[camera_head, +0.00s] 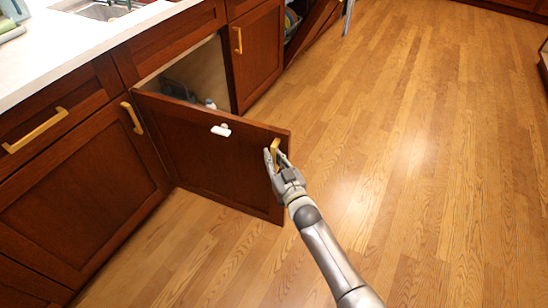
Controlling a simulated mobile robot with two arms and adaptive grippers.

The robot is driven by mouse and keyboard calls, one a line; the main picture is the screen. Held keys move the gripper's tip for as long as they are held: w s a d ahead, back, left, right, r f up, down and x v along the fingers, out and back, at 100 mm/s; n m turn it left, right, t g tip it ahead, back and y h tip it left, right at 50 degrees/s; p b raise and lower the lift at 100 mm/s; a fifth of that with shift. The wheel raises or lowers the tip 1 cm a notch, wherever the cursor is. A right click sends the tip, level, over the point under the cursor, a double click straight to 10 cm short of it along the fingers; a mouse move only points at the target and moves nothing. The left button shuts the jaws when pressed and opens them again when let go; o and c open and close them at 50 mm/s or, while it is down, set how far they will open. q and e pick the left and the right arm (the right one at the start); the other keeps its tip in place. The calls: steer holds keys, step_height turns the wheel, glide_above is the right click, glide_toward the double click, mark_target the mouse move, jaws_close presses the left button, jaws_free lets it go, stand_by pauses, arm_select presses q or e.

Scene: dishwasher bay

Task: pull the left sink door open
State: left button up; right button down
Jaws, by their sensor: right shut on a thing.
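The left sink door (215,160) is dark red-brown wood and stands swung out from the cabinet, with a small white piece (221,130) near its top edge. Its gold handle (275,151) is near the free edge. My right gripper (272,158) is shut on this handle. The inside of the sink cabinet (205,75) shows behind the door, with some items in it that are partly hidden. My left gripper is not in view.
The right sink door (258,55) is closed. A white counter (65,45) with a sink (103,10) runs above the cabinets. A drawer with a gold handle (35,130) is at the left. The wood floor (410,150) to the right is clear.

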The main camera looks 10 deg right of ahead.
steer(key=c, duration=1.4)
jaws_free()
steer(key=shift+d, duration=0.25)
steer(key=shift+c, duration=0.2)
steer(key=shift+a, duration=0.1)
steer(key=shift+s, duration=0.1)
steer(key=v, duration=1.2)
